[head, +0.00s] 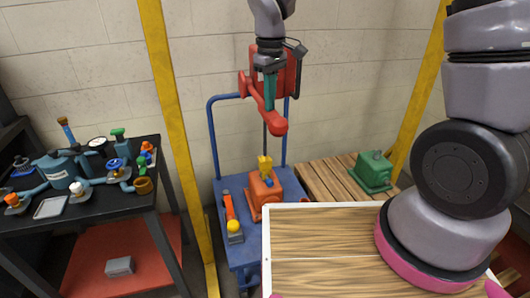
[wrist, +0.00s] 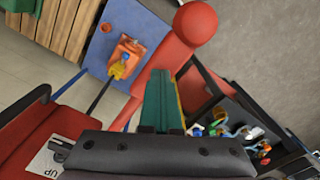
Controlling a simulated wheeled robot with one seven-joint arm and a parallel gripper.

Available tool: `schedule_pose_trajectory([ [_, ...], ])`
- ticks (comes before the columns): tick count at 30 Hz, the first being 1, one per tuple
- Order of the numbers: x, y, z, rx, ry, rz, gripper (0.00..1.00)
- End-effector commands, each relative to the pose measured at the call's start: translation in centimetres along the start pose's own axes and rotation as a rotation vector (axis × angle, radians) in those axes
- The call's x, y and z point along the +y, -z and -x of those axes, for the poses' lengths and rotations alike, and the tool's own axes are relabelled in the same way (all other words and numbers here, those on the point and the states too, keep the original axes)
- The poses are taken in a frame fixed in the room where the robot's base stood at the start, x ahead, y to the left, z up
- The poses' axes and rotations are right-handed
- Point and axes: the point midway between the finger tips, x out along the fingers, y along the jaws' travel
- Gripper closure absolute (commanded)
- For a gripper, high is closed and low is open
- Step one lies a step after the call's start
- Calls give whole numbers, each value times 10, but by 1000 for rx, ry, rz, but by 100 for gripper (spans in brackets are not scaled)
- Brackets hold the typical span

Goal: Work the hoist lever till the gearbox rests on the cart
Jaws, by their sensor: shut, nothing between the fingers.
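My gripper (head: 270,106) points down beside the red hoist lever (head: 278,127), its teal fingers closed together and empty. In the wrist view the shut fingers (wrist: 158,78) lie next to the lever's round red knob (wrist: 195,22); whether they touch the lever I cannot tell. The red hoist housing (head: 290,76) is behind, and a label reading "UP" (wrist: 58,158) shows on it in the wrist view. The orange gearbox (head: 259,192) is under the yellow hook (head: 264,163), over the blue cart (head: 250,252). Whether a small gap is left beneath it I cannot tell.
A red-orange tool with a yellow ball (head: 233,226) lies on the cart. A wooden-topped table (head: 330,240) stands in front, a pallet (head: 325,175) with a green gearbox (head: 374,170) to the right. A black bench (head: 130,200) with several parts stands left. Yellow posts (head: 170,110) flank the cart.

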Motion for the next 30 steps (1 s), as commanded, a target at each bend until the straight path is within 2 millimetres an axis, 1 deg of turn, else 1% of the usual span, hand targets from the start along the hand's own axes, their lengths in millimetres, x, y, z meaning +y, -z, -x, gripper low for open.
schedule_pose_trajectory([
  [5, 0, 0, -5, -3, 1, 0, 100],
  [24, 1, 1, -50, -2, 0, 0, 100],
  [30, 1, 1, -56, -2, 0, -1, 100],
])
